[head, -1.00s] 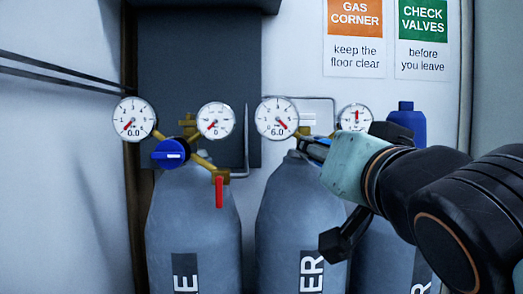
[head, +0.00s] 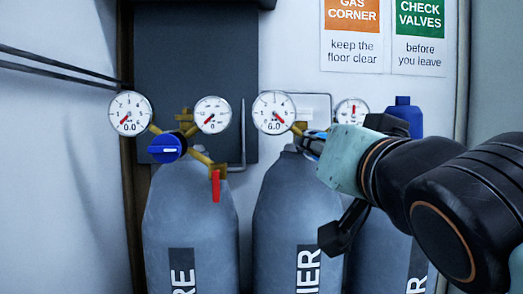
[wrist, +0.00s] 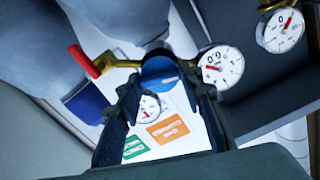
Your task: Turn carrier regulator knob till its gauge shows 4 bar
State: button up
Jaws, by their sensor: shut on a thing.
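The middle grey cylinder (head: 290,215) has a label ending in "IER". Its regulator gauge (head: 273,112) reads 6.0 in the head view, with a red needle, and this gauge also shows upside down in the wrist view (wrist: 222,67). My gripper (wrist: 166,88) is shut on the blue regulator knob (wrist: 158,70), with one dark finger on each side of it. In the head view my gripper (head: 314,144) is at this regulator and hides most of the knob. A second gauge (head: 351,112) stands to the right, partly behind my arm.
The left cylinder (head: 190,220) has its own blue knob (head: 167,147), red lever (head: 215,186) and a gauge (head: 130,113) at 0.0. A red lever (wrist: 84,62) is close beside my fingers. Another cylinder (head: 372,250) stands at right, partly behind my arm.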

jog(key=shift+n+b, duration=3.1)
jog(key=shift+n, duration=4.6)
jog(key=o, duration=1.2)
jog(key=shift+c, duration=0.2)
